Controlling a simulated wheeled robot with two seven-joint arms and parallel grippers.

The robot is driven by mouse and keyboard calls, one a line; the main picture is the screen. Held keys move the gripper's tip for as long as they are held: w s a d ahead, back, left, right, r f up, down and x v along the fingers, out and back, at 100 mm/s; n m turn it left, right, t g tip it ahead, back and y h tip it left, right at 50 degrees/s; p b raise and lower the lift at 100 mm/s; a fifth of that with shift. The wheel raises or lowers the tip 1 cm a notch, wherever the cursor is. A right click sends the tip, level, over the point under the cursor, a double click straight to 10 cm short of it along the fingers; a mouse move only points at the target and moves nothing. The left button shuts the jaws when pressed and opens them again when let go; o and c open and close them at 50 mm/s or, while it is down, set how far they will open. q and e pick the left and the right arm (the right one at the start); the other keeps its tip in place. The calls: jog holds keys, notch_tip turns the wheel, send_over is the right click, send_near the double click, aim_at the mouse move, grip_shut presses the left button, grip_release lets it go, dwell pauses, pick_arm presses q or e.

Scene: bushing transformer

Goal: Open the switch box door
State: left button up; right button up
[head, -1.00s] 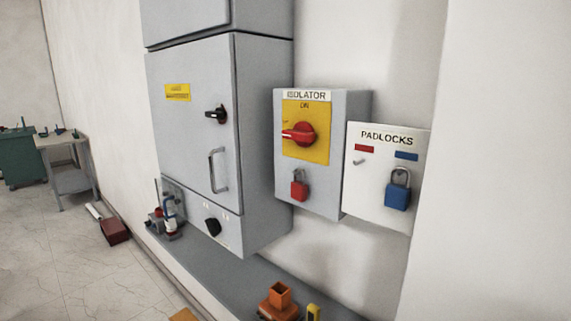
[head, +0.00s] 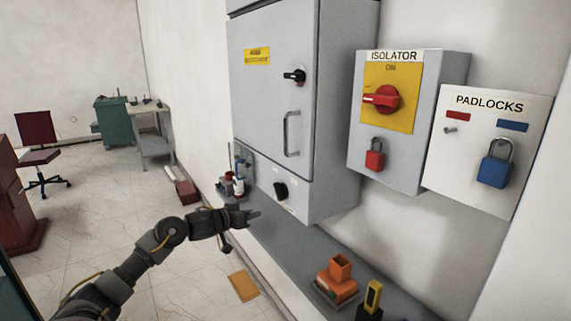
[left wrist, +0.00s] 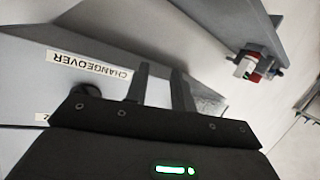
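The switch box (head: 345,110) is a tall grey cabinet on the wall. Its door (head: 268,110) is closed, with a yellow label, a black rotary latch (head: 295,76) and a vertical grey pull handle (head: 287,134). My left gripper (head: 256,213) is low in front of the box, below the handle and near the lower panel with a black knob (head: 281,190). In the left wrist view its two fingers (left wrist: 160,68) stand apart with nothing between them, near a panel labelled CHANGEOVER (left wrist: 90,66). My right gripper is not in view.
A grey ledge (head: 290,240) runs under the box, with small tools (head: 232,185) at its far end and an orange block (head: 338,278) nearer. The isolator (head: 388,110) and padlock board (head: 490,145) are on the wall to the right. Open floor lies left.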

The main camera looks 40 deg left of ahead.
pick_arm(q)
jog(key=s+d+r+m+t+h, duration=0.1)
jog(key=d+r, duration=0.2)
jog(key=r, duration=0.6)
jog(key=s+d+r+m+t, duration=0.1)
jog(key=s+d+r, duration=0.15)
jog(key=r, duration=0.65)
jog(key=m+t+h+b, duration=0.1)
jog(key=m+b, duration=0.1)
send_near(285, 133)
jog(key=w+p, duration=0.6)
jog(key=w, duration=0.1)
jog(key=w+p, duration=0.3)
jog(key=shift+w+d+f, duration=0.15)
jog(key=shift+w+d, duration=0.15)
jog(key=shift+d, duration=0.05)
grip_shut()
jog(key=shift+a, duration=0.1)
